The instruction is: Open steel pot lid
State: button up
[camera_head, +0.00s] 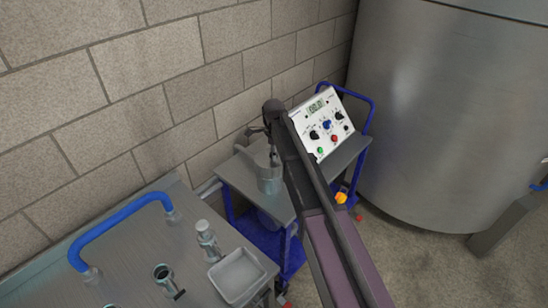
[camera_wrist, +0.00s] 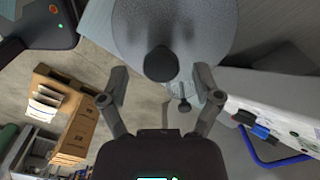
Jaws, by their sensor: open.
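The steel pot (camera_head: 269,181) stands on a small trolley in the head view, partly hidden by my arm. In the wrist view, a round grey surface that looks like its lid (camera_wrist: 190,22) fills the top middle. A dark round knob (camera_wrist: 160,65) shows at its lower edge. My gripper (camera_wrist: 161,76) is open, with one finger on each side of the knob in the picture. I see no finger clearly touching it. In the head view my gripper (camera_head: 268,136) is above the pot, small and mostly hidden by my arm.
A white control box (camera_head: 322,122) with a display and knobs stands right of the pot on the blue-framed trolley (camera_head: 240,182). A steel bench (camera_head: 130,250) with a blue handle and a white tray (camera_head: 237,276) is at left front. A large tank (camera_head: 440,110) stands at right; a brick wall is behind.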

jog(key=shift+f, duration=0.35)
grip_shut()
jog(key=shift+d, duration=0.15)
